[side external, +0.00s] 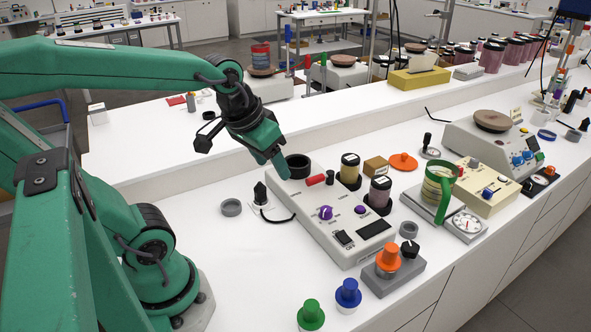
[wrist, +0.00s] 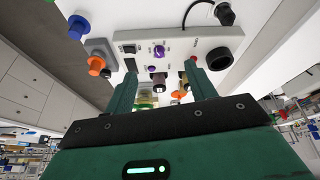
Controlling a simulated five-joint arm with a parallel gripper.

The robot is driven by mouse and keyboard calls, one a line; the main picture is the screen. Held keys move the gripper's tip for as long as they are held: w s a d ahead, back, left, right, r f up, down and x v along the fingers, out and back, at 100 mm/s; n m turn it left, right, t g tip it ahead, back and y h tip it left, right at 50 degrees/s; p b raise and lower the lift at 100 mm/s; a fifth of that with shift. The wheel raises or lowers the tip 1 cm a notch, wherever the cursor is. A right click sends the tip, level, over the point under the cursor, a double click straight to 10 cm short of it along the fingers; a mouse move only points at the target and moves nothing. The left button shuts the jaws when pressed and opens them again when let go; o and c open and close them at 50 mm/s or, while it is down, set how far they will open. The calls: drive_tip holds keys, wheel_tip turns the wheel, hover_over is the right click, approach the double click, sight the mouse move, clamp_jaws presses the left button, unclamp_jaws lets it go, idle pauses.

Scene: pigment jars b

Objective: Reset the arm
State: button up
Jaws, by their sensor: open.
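My green arm reaches in from the left in the side external view, with my gripper (side external: 275,168) pointing down over the left end of a pale control box (side external: 300,217). The fingertips appear close to a black ring (side external: 298,166) on the box; I cannot tell whether they touch anything. In the wrist view my gripper (wrist: 162,72) has its two green fingers apart, with nothing held between them. The box (wrist: 140,38) lies beyond them, with the black ring (wrist: 220,59) right of the fingers.
An orange knob (side external: 389,258), blue knob (side external: 348,292) and green knob (side external: 311,314) stand in front. A green-handled jar (side external: 438,185) and scale are to the right. White bench left of the box is mostly clear.

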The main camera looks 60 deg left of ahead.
drive_tip(key=s+d+m, duration=0.1)
drive_tip(key=s+d+r+m+t, duration=0.1)
drive_tip(key=s+d, duration=0.1)
idle(1.2)
